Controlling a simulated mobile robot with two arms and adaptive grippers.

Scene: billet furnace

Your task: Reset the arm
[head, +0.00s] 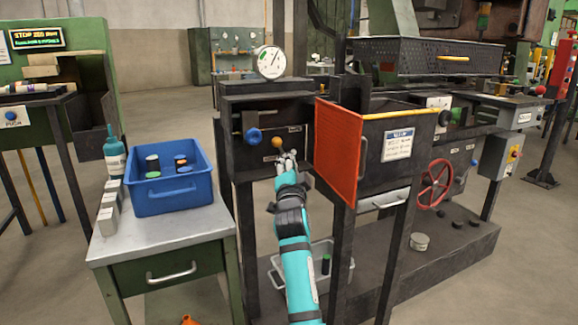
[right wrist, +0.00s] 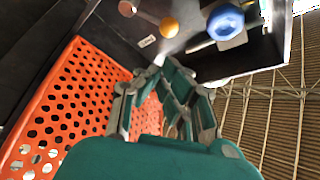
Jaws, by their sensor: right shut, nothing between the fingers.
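My right arm is teal and reaches up from the bottom middle of the head view. I cannot tell whether the fingertips touch the panel. My left gripper is not in view.
An orange perforated door (head: 338,150) stands open close to the right of my gripper. A blue bin (head: 172,199) with billets sits on a metal table (head: 160,237) at left. A grey tray (head: 338,277) lies below my arm. A red handwheel (head: 435,185) is further right.

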